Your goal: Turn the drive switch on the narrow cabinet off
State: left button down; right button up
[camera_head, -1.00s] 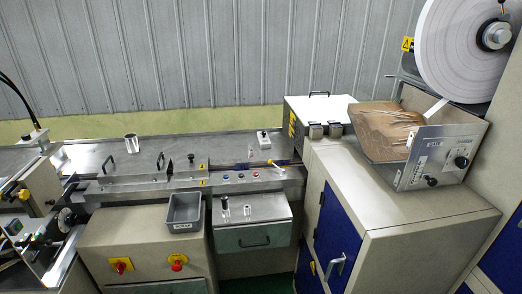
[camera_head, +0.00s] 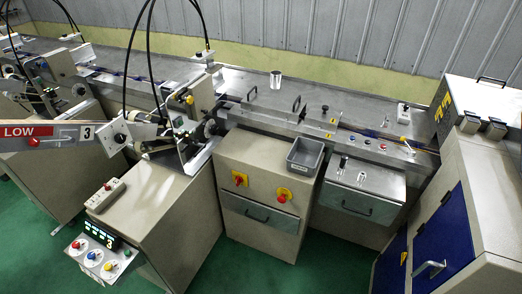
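The cabinet (camera_head: 268,160) that fits the narrow one stands in the middle of the head view, with a drawer in its front. A red rotary-looking switch on a yellow plate (camera_head: 240,179) is on the left of its front face. A red round knob on a second yellow plate (camera_head: 283,195) sits to the right of it. Which one is the drive switch, and the switch's setting, I cannot read at this size. Neither of my grippers is in view.
A grey bin (camera_head: 305,155) sits at the cabinet's upper right edge. A control box with coloured knobs (camera_head: 98,252) is at the lower left. A red and white LOW sign (camera_head: 40,136) crosses the left edge. Green floor (camera_head: 225,262) is open in front.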

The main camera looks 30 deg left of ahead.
aim_at(239, 179)
jog(key=u, duration=1.3)
